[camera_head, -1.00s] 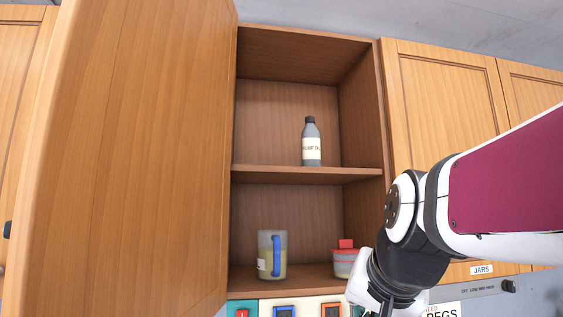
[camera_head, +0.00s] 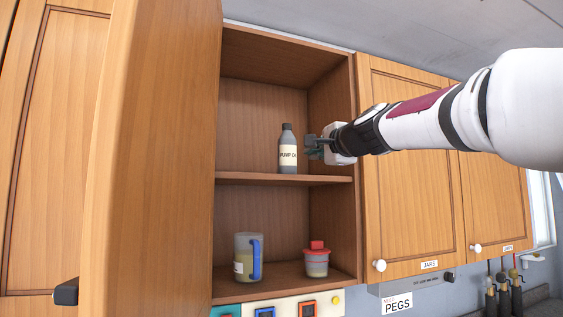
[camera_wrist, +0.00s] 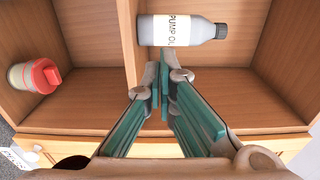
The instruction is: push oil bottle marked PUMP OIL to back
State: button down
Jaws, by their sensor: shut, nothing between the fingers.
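The oil bottle (camera_head: 287,158), grey with a dark cap and a white label reading PUMP OIL, stands upright on the upper shelf (camera_head: 240,177) of the open cupboard. In the wrist view the bottle (camera_wrist: 200,30) appears lying sideways in the picture, just beyond my fingertips. My gripper (camera_head: 311,146) is at the right of the bottle at about its mid-height, inside the cupboard opening. In the wrist view my gripper (camera_wrist: 163,88) has its green fingers together with nothing between them. I cannot tell whether a finger touches the bottle.
The lower shelf holds a measuring jug (camera_head: 243,258) with a blue handle and a red-lidded jar (camera_head: 316,262). The open cupboard door (camera_head: 160,150) stands at the left. Closed cupboard doors (camera_head: 408,180) are at the right. The upper shelf is otherwise clear.

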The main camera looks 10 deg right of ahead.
jog(key=w, duration=0.2)
jog(key=b, duration=0.3)
send_near(291, 162)
jog(key=w, duration=0.2)
jog(key=shift+w+a, duration=0.2)
jog(key=shift+w, duration=0.6)
jog(key=shift+w+a, duration=0.15)
jog(key=shift+w, duration=0.7)
jog(key=shift+w+a, duration=0.2)
jog(key=shift+w, duration=0.6)
jog(key=w+b, duration=0.2)
jog(key=w, duration=0.1)
jog(key=w+b, duration=0.1)
jog(key=w, duration=0.1)
jog(key=shift+a+f, duration=0.15)
jog(key=shift+a, duration=0.25)
jog(key=shift+w+a, duration=0.1)
jog(key=shift+w, duration=0.3)
